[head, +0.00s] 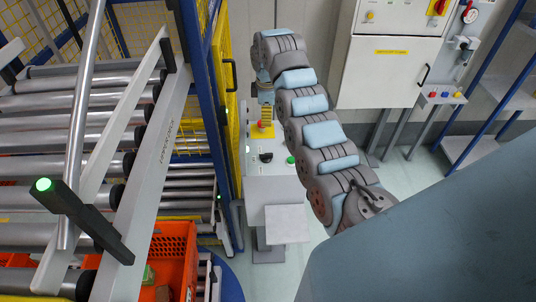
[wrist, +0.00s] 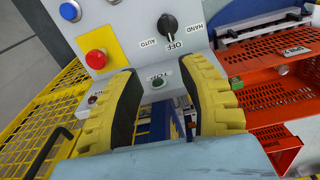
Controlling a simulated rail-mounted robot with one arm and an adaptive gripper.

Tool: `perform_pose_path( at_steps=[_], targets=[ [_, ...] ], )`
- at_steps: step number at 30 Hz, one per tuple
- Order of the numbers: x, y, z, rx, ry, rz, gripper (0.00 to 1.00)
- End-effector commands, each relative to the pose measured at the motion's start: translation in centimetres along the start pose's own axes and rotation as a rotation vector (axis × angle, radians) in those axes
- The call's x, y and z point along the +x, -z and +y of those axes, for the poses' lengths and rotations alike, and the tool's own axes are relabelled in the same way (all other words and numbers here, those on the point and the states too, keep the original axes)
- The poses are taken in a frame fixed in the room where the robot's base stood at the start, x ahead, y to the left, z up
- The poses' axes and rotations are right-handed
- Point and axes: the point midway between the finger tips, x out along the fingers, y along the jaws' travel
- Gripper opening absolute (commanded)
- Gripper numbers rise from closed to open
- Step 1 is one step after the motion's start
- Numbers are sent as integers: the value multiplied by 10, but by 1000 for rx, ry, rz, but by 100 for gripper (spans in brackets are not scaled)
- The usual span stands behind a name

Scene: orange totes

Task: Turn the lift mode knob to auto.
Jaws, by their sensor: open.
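The lift mode knob (wrist: 168,24) is black and sits on the grey control panel, near the top of the wrist view. Its labels read HAND at right, OFF below and AUTO at left; its narrow grip seems to line up with OFF. A dark knob (head: 266,157) also shows on the panel in the head view. My gripper (wrist: 159,66) is open, with its yellow-and-black fingers wide apart and nothing between them. The knob lies beyond the fingertips, apart from them. In the head view my gripper (head: 266,113) hangs over the panel's far part.
A red button (wrist: 96,58) on a yellow plate sits left of the knob, close to the left finger. A blue button (wrist: 70,10) is at upper left. Orange totes (wrist: 285,95) stand at right. Yellow mesh fencing (wrist: 40,120) is at left. A roller conveyor (head: 70,145) fills the head view's left.

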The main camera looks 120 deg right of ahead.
Motion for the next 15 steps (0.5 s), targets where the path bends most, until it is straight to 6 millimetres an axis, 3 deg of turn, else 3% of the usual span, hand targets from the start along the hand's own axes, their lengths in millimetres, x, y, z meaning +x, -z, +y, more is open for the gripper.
perform_pose_path(
  at_steps=[7, 15],
  targets=[
    [1, -3, -10, -66, 35, -19, 41],
    [25, -2, -11, -65, 33, -17, 41]
  ],
)
